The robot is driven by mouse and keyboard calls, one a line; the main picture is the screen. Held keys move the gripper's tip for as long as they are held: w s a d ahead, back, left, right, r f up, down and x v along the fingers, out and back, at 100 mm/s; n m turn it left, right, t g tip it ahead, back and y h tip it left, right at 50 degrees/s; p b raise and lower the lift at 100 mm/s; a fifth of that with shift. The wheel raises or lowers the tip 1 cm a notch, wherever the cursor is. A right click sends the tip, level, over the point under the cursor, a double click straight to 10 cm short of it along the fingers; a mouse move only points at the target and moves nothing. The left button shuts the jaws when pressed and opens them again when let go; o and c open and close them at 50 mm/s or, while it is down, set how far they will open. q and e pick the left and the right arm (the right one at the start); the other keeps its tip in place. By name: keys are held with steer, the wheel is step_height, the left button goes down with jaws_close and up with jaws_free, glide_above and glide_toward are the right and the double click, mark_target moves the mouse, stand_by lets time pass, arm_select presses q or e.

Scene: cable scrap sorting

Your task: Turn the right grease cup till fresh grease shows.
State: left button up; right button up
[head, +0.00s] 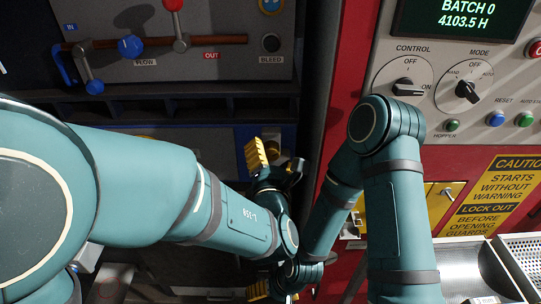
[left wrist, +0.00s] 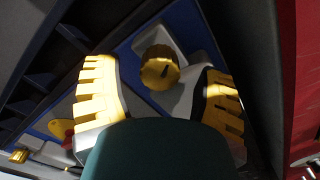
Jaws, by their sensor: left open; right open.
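The yellow, ribbed grease cup (left wrist: 160,67) shows in the left wrist view on a grey mount against a blue panel. A dark mark lies on its round face. I make out no fresh grease on it. My left gripper (left wrist: 158,88) is open, its yellow-padded fingers on either side of the cup with a gap at each side. In the head view the left gripper (head: 275,162) reaches the blue panel, and the cup is mostly hidden by its fingers.
A control panel (head: 440,118) with knobs and buttons is at the right. A grey panel (head: 215,68) with levers is at the upper left. A small brass fitting (left wrist: 18,156) and a yellow-and-red piece (left wrist: 60,130) lie left in the wrist view. A red post (head: 342,70) stands right of the cup.

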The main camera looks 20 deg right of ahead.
arm_select(q)
steer(key=v, duration=0.7)
steer(key=shift+s, duration=0.1)
